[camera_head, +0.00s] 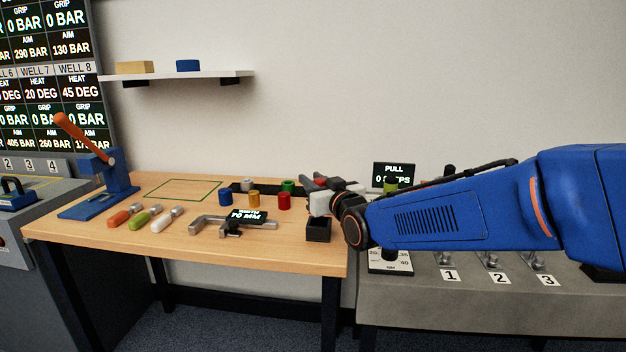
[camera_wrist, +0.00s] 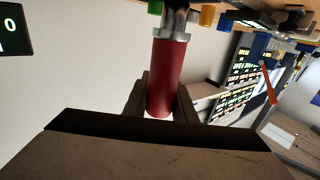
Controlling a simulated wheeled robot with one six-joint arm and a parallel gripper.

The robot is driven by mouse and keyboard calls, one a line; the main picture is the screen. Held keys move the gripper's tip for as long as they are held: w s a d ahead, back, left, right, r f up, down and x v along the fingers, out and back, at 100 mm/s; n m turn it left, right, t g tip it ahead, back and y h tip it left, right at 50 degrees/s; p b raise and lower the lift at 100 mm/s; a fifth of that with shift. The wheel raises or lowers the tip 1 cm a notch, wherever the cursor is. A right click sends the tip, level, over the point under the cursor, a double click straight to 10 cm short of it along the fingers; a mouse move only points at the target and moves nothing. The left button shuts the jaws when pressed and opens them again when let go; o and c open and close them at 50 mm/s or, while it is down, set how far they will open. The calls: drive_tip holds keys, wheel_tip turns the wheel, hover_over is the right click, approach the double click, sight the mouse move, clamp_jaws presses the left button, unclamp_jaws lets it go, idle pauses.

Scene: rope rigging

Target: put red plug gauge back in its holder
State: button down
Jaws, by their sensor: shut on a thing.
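The red plug gauge (camera_wrist: 167,80) is held between my gripper's two fingers (camera_wrist: 160,100) in the wrist view. It has a red cylindrical handle with a metal collar and a darker end at the top of that picture. In the head view my gripper (camera_head: 322,190) is above the right end of the wooden bench, and a bit of the red gauge (camera_head: 320,181) shows there. Most of the gauge is hidden by the gripper in that view. A small open black box (camera_head: 318,229) stands on the bench below my gripper; I cannot tell whether it is the holder.
Orange (camera_head: 120,217), green (camera_head: 141,217) and white (camera_head: 163,222) handled gauges lie on the bench (camera_head: 180,245). A caliper (camera_head: 212,222) with a display, coloured cylinders (camera_head: 284,201) and a dark strip stand nearby. A blue lever press (camera_head: 105,185) is at left. The green-outlined area (camera_head: 183,190) is clear.

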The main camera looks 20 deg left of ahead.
drive_tip(key=shift+f, duration=2)
drive_tip(key=c, duration=1.4)
unclamp_jaws()
drive_tip(key=shift+s, duration=0.1)
drive_tip(key=v, duration=1.7)
drive_tip(key=shift+d, duration=0.15)
